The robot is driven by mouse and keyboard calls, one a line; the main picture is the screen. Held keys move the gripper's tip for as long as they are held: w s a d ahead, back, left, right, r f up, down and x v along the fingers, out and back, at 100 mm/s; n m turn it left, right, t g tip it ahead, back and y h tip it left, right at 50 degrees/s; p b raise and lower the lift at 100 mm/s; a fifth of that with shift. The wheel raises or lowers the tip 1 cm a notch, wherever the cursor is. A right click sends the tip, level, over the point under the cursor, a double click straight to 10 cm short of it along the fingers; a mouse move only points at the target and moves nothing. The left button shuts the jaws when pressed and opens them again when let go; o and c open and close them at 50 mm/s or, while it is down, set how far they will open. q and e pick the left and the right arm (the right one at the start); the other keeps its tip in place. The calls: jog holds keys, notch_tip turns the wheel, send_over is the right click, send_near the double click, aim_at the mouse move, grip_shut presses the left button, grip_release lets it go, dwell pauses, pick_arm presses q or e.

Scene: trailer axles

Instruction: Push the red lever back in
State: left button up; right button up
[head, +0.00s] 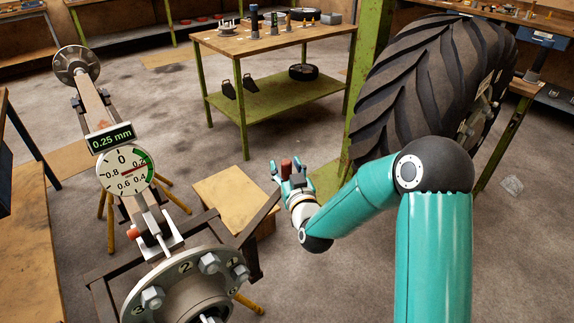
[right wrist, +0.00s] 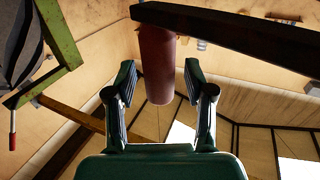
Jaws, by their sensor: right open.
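The red lever grip (head: 286,166) is a dull red cylinder at the end of a dark bar (head: 258,217), right of the wheel hub. In the right wrist view the red grip (right wrist: 157,62) hangs from the dark bar (right wrist: 235,30). My right gripper (head: 288,174) is at the grip, its fingers open. In the right wrist view the fingers (right wrist: 161,88) stand on either side of the grip, with visible gaps, so it is not clamped. My left gripper is not in view.
A dial gauge (head: 126,170) with a 0.25 mm display stands above the bolted hub (head: 180,285) at left. A big tyre (head: 425,85) stands behind my right arm. A green-legged workbench (head: 265,42) is at the back. A low wooden box (head: 235,195) lies behind the bar.

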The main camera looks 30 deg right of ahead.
grip_shut()
dwell(0.3)
